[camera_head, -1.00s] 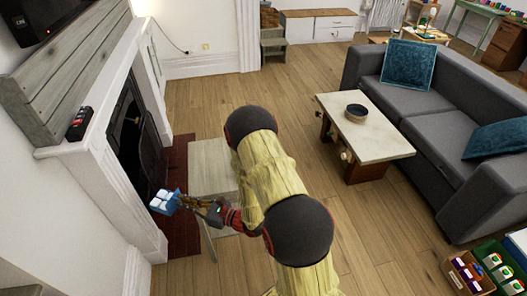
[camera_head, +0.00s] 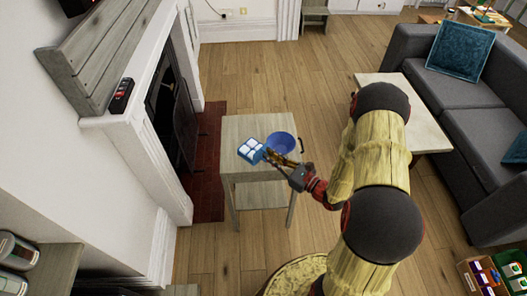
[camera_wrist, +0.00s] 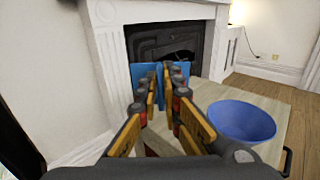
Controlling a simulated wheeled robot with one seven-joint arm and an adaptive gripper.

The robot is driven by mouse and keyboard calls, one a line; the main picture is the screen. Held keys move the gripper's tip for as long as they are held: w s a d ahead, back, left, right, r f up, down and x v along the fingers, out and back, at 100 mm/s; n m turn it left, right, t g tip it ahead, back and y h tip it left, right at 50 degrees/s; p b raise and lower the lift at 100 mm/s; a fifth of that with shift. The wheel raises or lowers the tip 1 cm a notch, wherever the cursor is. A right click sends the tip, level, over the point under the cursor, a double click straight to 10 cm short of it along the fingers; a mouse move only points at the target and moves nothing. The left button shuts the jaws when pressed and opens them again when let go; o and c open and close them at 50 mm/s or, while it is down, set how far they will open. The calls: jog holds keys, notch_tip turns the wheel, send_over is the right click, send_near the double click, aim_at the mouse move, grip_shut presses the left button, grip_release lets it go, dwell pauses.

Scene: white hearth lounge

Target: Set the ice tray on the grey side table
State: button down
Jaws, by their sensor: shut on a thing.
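The ice tray (camera_head: 251,150) is blue with white cubes. My gripper (camera_head: 268,156) is shut on its edge, and in the head view the tray appears over the grey side table (camera_head: 240,128). In the wrist view the blue tray (camera_wrist: 147,74) shows beyond the fingers of my gripper (camera_wrist: 165,85), mostly hidden by them. The grey side table (camera_wrist: 275,98) lies below and to the right in that view. I cannot tell the exact gap between tray and tabletop.
A blue bowl (camera_head: 281,144) stands on the side table, just right of the tray. The fireplace (camera_head: 165,100) is on the left. The tabletop's far part is clear.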

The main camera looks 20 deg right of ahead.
jog(key=w+f+b, duration=0.1)
jog(key=w+f, duration=0.1)
jog(key=w, duration=0.1)
jog(key=w+d+f+b, duration=0.1)
jog(key=w+f, duration=0.2)
jog(key=w+f+b, duration=0.1)
jog(key=w+f, duration=0.1)
jog(key=w, duration=0.1)
jog(key=shift+w+d+f, duration=0.1)
jog(key=shift+d+f, duration=0.05)
jog(key=shift+d, duration=0.15)
jog(key=shift+w+f, duration=0.2)
jog(key=shift+f, duration=0.15)
jog(key=shift+w+f+b, duration=0.1)
jog(key=shift+f+b, duration=0.95)
jog(key=shift+f, duration=0.6)
jog(key=c, duration=2)
grip_release()
jog(key=shift+c, duration=0.2)
jog(key=shift+o, duration=0.3)
